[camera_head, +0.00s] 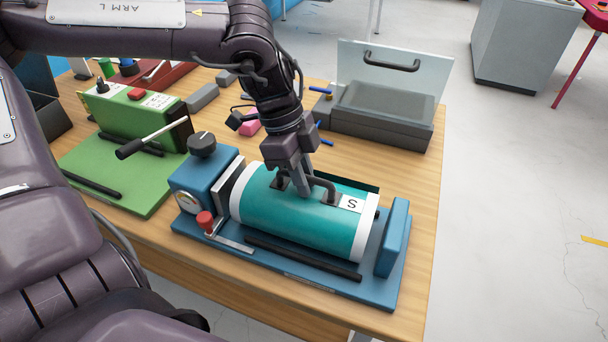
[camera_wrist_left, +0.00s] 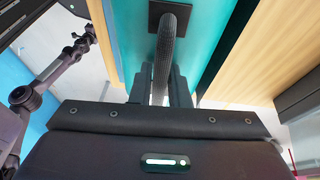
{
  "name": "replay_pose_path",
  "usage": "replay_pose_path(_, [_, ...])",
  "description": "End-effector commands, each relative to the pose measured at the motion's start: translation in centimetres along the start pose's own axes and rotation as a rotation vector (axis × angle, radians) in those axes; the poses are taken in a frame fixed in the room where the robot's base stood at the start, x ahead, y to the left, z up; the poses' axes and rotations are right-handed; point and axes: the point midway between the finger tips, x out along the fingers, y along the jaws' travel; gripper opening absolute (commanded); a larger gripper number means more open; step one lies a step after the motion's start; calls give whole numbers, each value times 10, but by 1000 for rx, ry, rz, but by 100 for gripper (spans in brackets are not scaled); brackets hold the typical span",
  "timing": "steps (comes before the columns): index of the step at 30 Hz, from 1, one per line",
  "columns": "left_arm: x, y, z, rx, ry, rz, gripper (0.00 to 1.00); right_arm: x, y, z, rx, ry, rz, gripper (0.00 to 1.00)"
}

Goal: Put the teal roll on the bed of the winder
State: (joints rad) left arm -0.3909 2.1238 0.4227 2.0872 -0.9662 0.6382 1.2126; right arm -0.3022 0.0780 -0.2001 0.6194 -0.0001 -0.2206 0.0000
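The teal roll (camera_head: 300,215) has white end bands, a dark handle on top and a label marked S. It lies lengthwise over the bed of the blue winder (camera_head: 385,288), between the left-hand plate and the right end block (camera_head: 393,238). I cannot tell whether its underside touches the bed. My left gripper (camera_head: 303,192) is above the roll, with its fingers closed on either side of the handle; the wrist view shows the handle (camera_wrist_left: 168,50) between them. My right arm shows at the left of the wrist view, its gripper (camera_wrist_left: 88,37) too small to read.
The winder has a black knob (camera_head: 202,143), a gauge and a red-topped lever (camera_head: 205,220) on its left. A green machine (camera_head: 140,120) stands farther left. A grey case with a raised clear lid (camera_head: 390,75) stands behind.

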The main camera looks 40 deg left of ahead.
Motion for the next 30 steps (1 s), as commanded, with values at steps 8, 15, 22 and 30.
replay_pose_path(8, [-1,0,0,0,0,0,34,0,1,-2,1,3,1,36])
replay_pose_path(15, [-7,0,-2,0,0,-2,34,-4,1,-2,1,3,1,36])
replay_pose_path(22, [-50,-2,-2,1,0,-8,34,-3,1,-3,0,4,1,36])
replay_pose_path(30, [-103,-1,-2,-1,-1,-4,34,-5,2,-3,0,4,3,36])
